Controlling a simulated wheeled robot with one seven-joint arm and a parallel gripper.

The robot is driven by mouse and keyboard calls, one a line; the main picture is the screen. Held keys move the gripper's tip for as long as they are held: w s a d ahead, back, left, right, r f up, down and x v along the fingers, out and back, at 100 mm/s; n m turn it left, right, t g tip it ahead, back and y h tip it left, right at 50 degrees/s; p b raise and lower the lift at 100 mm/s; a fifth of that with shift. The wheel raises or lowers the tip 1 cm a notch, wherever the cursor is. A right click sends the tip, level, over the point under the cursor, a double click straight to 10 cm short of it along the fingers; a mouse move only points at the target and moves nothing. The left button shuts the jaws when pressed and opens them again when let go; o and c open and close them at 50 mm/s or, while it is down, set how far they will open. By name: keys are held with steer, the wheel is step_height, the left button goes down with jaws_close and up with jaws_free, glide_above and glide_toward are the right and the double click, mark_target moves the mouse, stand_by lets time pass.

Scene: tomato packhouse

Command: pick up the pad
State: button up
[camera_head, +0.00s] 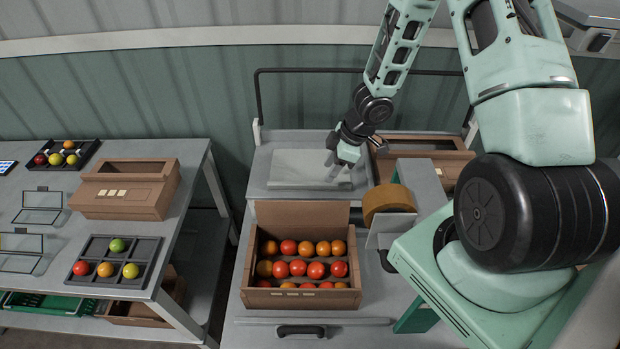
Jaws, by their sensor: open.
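A pale grey, flat rectangular pad (295,170) lies on the work table (262,140) behind the open tomato carton. My gripper (338,170) is at the right part of the pad, pointing down with its fingers apart. It covers a little of the pad's right side. I see nothing between the fingers. I cannot tell from this view whether the fingertips touch the pad.
An open carton (255,299) of tomatoes stands in front of the pad. A brown tape roll (388,198) and another carton (440,146) stand to the right.

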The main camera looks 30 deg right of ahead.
mark_target(320, 183)
steer(key=shift+b+x, duration=1.55)
steer(key=shift+x, duration=1.25)
steer(key=shift+a+r, duration=0.1)
jaws_close()
